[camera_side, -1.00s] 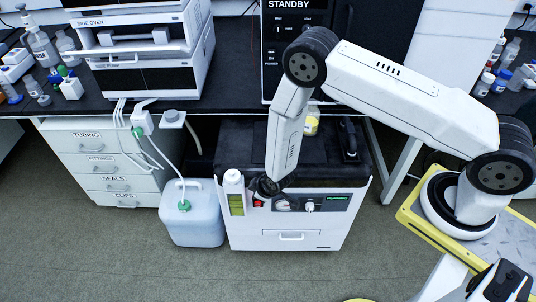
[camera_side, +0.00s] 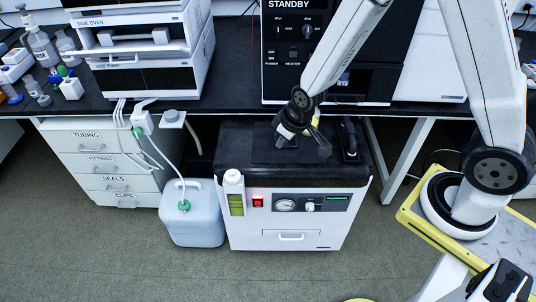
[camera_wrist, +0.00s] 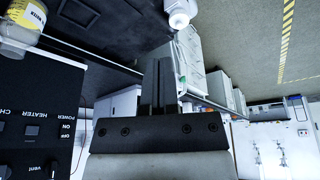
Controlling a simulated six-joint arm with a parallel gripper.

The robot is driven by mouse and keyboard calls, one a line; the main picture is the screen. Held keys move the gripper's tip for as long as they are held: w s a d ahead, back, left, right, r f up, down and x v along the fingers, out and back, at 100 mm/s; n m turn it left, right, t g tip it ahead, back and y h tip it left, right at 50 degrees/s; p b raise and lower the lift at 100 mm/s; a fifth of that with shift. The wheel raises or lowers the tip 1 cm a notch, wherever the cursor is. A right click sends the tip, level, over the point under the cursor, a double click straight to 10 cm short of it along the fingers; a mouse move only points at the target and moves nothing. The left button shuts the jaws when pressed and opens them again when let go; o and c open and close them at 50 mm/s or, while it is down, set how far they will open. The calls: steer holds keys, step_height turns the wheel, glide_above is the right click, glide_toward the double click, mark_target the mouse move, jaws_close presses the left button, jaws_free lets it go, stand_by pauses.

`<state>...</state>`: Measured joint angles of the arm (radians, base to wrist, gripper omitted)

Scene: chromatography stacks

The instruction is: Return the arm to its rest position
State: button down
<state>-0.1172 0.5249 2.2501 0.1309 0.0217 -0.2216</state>
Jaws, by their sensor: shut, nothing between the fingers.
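My gripper (camera_wrist: 166,65) shows in the wrist view as two dark fingers side by side with nothing between them. They are shut. In the side view my gripper (camera_side: 290,128) hangs over the back part of the black-topped cart (camera_side: 232,160), in front of the dark instrument panel. My arm is bent, with its elbow out of the picture at the top. A jar with yellow (camera_wrist: 24,22) shows at the upper left of the wrist view; in the side view my gripper mostly hides it.
A white bottle (camera_side: 234,190) stands at the cart's front left. The instrument marked STANDBY (camera_side: 290,50) stands close behind my gripper. A stacked oven and pump (camera_side: 145,65) stand left on the bench. A waste canister (camera_side: 193,220) is on the floor. The cart's front top is clear.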

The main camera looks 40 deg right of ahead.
steer(key=s+d+r+m+g, duration=0.1)
steer(key=s+d+r, duration=0.3)
steer(key=s+r, duration=0.5)
steer(key=shift+s+d+m, duration=0.3)
steer(key=shift+s+m, duration=0.4)
steer(key=shift+s, duration=0.25)
